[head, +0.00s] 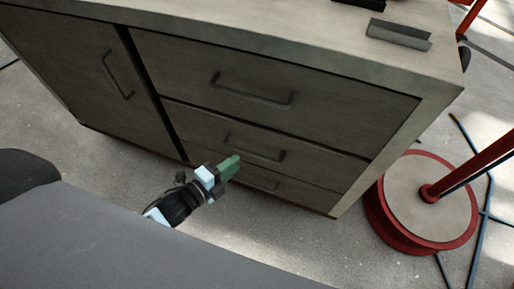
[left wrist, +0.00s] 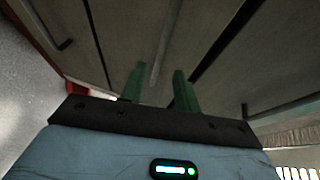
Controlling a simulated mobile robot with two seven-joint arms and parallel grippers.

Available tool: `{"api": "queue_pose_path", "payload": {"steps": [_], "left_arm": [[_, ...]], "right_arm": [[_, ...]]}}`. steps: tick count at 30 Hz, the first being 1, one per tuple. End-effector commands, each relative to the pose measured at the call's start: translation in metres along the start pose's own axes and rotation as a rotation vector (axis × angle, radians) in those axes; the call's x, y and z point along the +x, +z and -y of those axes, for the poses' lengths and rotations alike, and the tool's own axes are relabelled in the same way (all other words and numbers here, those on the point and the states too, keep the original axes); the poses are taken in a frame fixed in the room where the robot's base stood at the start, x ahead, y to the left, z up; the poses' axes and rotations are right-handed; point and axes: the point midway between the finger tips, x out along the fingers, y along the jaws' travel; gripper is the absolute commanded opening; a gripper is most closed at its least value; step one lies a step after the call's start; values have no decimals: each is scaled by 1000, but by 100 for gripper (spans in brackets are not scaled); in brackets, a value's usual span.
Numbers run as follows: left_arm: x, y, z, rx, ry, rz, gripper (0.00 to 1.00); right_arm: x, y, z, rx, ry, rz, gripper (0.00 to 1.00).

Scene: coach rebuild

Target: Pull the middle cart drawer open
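The grey wooden cart (head: 290,60) has a door on the left and a stack of three drawers on the right, all with dark bar handles. The middle drawer (head: 320,155) looks shut, its front level with the others. Its handle (head: 255,150) is just beyond the green fingers of my left gripper (head: 230,166). In the left wrist view, my left gripper (left wrist: 159,86) is open, and a bar handle (left wrist: 161,58) runs up between its two green fingers, apparently the middle one. Whether the fingers touch it is unclear. My right gripper is out of view.
The top drawer handle (head: 252,94) and bottom drawer handle (head: 262,183) sit above and below. A red-rimmed round base (head: 425,200) with a red post stands right of the cart. Dark brackets (head: 398,36) lie on the cart top. Concrete floor in front is clear.

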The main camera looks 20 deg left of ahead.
Motion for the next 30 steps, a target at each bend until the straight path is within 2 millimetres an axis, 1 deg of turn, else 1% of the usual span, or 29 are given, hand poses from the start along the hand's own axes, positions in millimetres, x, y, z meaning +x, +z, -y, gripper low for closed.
{"api": "queue_pose_path", "payload": {"steps": [5, 8, 13, 19, 24, 30], "left_arm": [[8, 0, 0, -3, 0, 1, 32], [20, 0, 0, -3, -1, 0, 32], [46, 0, 0, -4, 0, 1, 32], [69, 0, 0, -6, 1, 1, 32], [77, 0, 0, -5, 2, 1, 32], [78, 0, 0, -5, 2, 1, 32]], "right_arm": [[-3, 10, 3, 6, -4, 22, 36], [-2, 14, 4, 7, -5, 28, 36], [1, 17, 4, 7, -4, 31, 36], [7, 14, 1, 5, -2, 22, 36], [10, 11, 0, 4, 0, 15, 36], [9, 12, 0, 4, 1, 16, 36]]}}
